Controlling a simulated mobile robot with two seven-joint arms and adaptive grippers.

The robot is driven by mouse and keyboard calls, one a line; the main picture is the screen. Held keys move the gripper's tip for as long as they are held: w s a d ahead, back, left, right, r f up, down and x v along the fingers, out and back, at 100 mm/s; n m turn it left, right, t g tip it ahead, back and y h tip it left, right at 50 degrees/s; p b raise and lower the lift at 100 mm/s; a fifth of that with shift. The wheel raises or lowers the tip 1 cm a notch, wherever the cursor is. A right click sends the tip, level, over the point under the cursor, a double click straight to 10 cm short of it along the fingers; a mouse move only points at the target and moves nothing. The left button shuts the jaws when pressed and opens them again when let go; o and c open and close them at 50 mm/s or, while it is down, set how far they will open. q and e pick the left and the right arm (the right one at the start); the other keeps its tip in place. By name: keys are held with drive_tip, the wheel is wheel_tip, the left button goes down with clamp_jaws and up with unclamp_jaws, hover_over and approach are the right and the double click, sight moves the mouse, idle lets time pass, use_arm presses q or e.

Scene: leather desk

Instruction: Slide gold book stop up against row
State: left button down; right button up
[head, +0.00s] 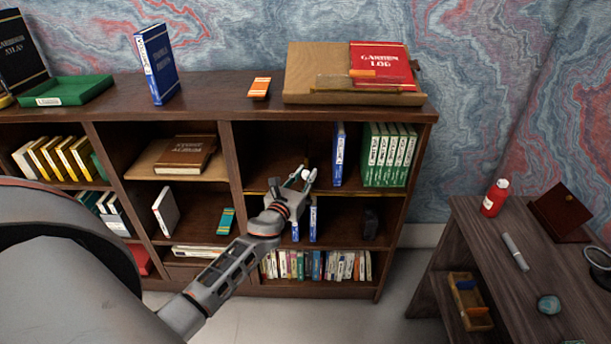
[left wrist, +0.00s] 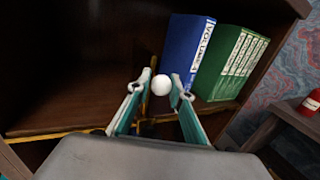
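A row of upright binders stands at the right end of the upper right shelf: a blue binder (head: 339,154) with several green binders (head: 388,155) beside it. The row also shows in the left wrist view (left wrist: 187,50). A small white knob (left wrist: 161,85) sits between my left gripper's fingertips (left wrist: 161,88), with a thin gold-brown upright piece just behind; I take these as the gold book stop, mostly hidden by the fingers. My left gripper (head: 300,180) appears closed around the knob at the shelf front, left of the blue binder with a gap. My right gripper is out of view.
A gold strip (head: 258,193) runs along the shelf's front edge. The shelf left of the gripper is bare (left wrist: 75,85). Small books (head: 315,265) fill the bottom shelf. A side desk (head: 490,240) with a red bottle (head: 495,198) stands at right.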

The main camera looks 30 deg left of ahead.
use_arm(q)
drive_tip(key=w+d+b, duration=0.1)
drive_tip(key=w+d, duration=0.3)
drive_tip(key=d, duration=0.3)
drive_tip(key=w+d+b, duration=0.1)
drive_tip(key=w+d, duration=0.3)
drive_tip(key=d, duration=0.3)
drive_tip(key=shift+w+d+b, duration=0.25)
drive_tip(key=shift+w+b, duration=0.05)
drive_tip(key=shift+w, duration=0.1)
drive_tip(key=c, duration=1.8)
unclamp_jaws()
drive_tip(key=shift+c, duration=0.2)
drive_tip(key=shift+s, duration=0.1)
drive_tip(key=s+d, duration=0.2)
drive_tip(key=s, duration=0.9)
drive_tip(key=shift+s, duration=0.35)
